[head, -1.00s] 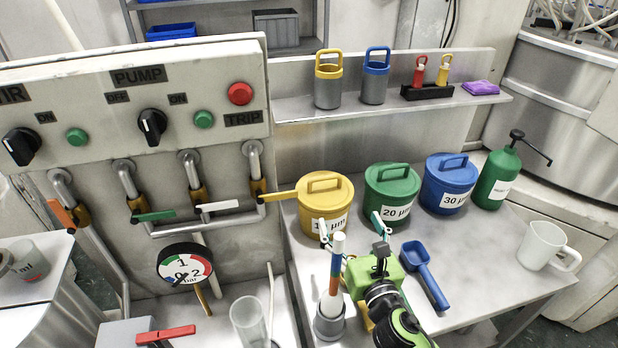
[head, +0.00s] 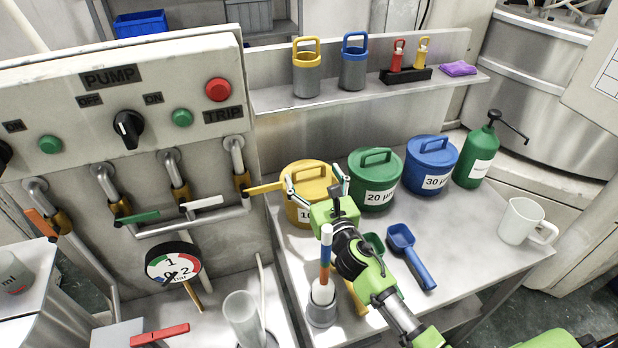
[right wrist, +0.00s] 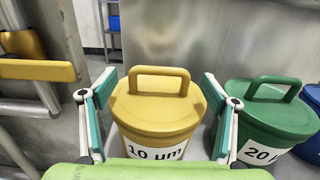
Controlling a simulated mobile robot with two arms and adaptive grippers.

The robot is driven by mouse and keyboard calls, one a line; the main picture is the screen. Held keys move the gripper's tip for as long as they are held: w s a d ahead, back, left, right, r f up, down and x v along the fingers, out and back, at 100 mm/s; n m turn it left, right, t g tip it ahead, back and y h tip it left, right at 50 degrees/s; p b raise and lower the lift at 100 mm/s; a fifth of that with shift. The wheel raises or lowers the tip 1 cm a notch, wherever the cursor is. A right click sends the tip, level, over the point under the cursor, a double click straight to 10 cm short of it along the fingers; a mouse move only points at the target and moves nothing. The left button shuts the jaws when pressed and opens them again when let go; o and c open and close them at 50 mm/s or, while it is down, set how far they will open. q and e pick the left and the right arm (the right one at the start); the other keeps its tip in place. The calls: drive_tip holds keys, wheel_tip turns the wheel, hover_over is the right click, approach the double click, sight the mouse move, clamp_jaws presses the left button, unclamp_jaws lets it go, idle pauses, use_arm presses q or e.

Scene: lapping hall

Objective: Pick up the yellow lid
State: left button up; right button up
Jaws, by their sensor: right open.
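The yellow lid (right wrist: 159,102) with its arched handle sits on the yellow tub labelled 10 µm (right wrist: 160,146). In the head view the lid (head: 309,172) is partly hidden behind my right gripper. My right gripper (head: 316,186) is open and empty, in front of the yellow tub. In the right wrist view its two fingers (right wrist: 157,93) stand apart, one on each side of the lid, with the handle between them in the picture. I cannot tell whether either finger touches it. My left gripper is not in view.
Green (head: 375,190) and blue (head: 430,172) lidded tubs stand right of the yellow one. A yellow valve lever (head: 265,188) reaches close to the yellow lid's left side.

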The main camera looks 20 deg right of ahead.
sight(310, 168)
drive_tip(key=w, duration=0.4)
drive_tip(key=c, duration=1.2)
drive_tip(key=shift+r, duration=0.1)
